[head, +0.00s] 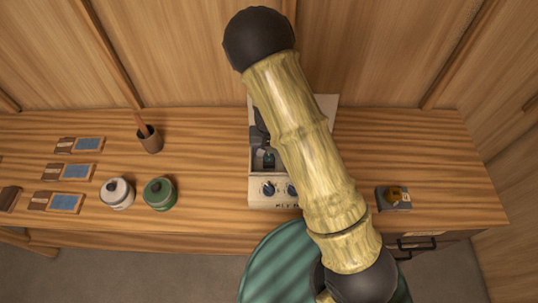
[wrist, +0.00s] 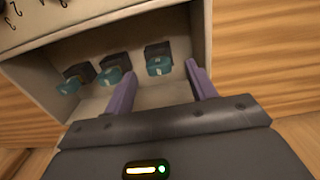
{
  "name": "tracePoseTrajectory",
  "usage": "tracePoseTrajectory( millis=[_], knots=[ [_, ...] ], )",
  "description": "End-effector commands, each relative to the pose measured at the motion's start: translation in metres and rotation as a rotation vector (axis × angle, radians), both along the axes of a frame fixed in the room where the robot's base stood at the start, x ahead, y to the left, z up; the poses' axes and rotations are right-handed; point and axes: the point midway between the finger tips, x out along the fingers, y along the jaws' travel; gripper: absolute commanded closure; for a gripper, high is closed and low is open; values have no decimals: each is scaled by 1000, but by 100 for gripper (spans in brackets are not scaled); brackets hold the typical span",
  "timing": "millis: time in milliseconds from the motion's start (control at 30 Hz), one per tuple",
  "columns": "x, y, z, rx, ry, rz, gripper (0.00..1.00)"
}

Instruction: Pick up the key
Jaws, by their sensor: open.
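A cream box (head: 257,192) stands open on the wooden bench, partly hidden behind my arm. In the wrist view, its inside shows several small teal pieces that look like key heads, each by a dark block. The rightmost teal key (wrist: 158,66) lies between my fingertips in the picture. A middle teal key (wrist: 115,76) and a left one (wrist: 69,85) sit to its left. My gripper (wrist: 163,68) is open, its two purple fingers reaching into the box mouth; I cannot tell whether they touch anything.
A green jar (head: 159,195), a white jar (head: 117,194) and a brown cup (head: 150,141) stand left of the box. Several blue-and-brown cards lie farther left. A grey block with a yellowish piece (head: 393,199) is at right. A green round seat (head: 268,270) stands in front.

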Motion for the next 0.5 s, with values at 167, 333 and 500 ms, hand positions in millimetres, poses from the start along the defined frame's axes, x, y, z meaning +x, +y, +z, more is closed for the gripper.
tracePoseTrajectory(
  millis=[167, 333, 500],
  knots=[
    [1, -2, -23, 0, 3, -1, 44],
    [1, -2, -34, 1, 0, 0, 44],
    [1, -2, -34, 1, -1, 0, 44]
  ],
)
